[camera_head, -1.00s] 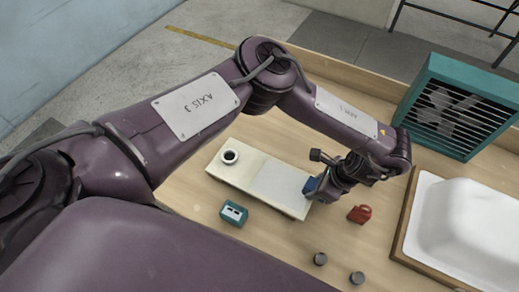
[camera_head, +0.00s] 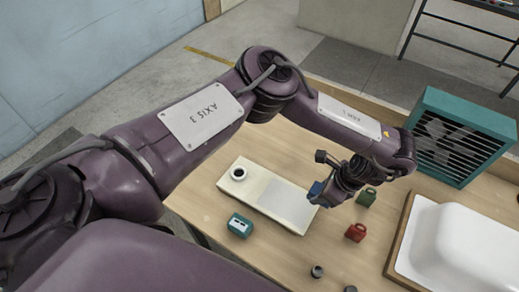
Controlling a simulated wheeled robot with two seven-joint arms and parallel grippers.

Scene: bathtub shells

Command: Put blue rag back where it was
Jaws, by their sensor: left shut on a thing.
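The blue rag (camera_head: 315,189) is a small blue patch at the fingers of my left gripper (camera_head: 318,198). The gripper is shut on it, at the right end of a pale board (camera_head: 245,190) on the wooden table. The board has a cream part with a dark-centred round cup (camera_head: 238,174) and a greyer panel (camera_head: 285,203). Most of the rag is hidden by the gripper, and I cannot tell whether it touches the board. My right gripper is not in view.
A teal box (camera_head: 240,226) sits in front of the board. A red can (camera_head: 356,232), a green can (camera_head: 366,197) and a dark knob (camera_head: 317,271) stand to the right. A white tub shell (camera_head: 460,235) and a teal fan (camera_head: 465,135) lie farther right.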

